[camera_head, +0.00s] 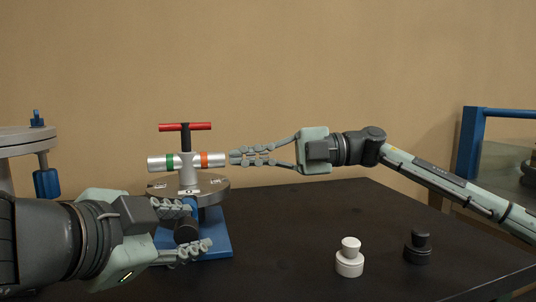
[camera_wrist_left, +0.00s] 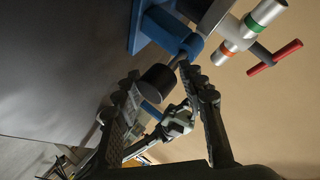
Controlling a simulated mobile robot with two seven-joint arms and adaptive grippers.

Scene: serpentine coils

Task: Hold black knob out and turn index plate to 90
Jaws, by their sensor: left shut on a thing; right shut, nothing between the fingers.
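The black knob (camera_head: 186,231) sticks out from the front of the blue stand under the round grey index plate (camera_head: 216,191). My left gripper (camera_head: 198,226) is shut on it, with one finger on each side. In the left wrist view the knob (camera_wrist_left: 157,84) lies between the fingers, on a thin grey shaft out of a blue sleeve (camera_wrist_left: 192,45). The plate carries small white labels, too small to read. On it stands a silver crossbar (camera_head: 211,160) with green and orange bands. My right gripper (camera_head: 236,156) is shut and empty at the orange-banded end; whether it touches is unclear.
A red T-handle (camera_head: 185,126) rises above the crossbar. The stand's blue base (camera_head: 220,243) sits on the dark table (camera_head: 290,225). A white knob-shaped piece (camera_head: 349,260) and a black one (camera_head: 418,247) stand front right. Other equipment stands at both sides.

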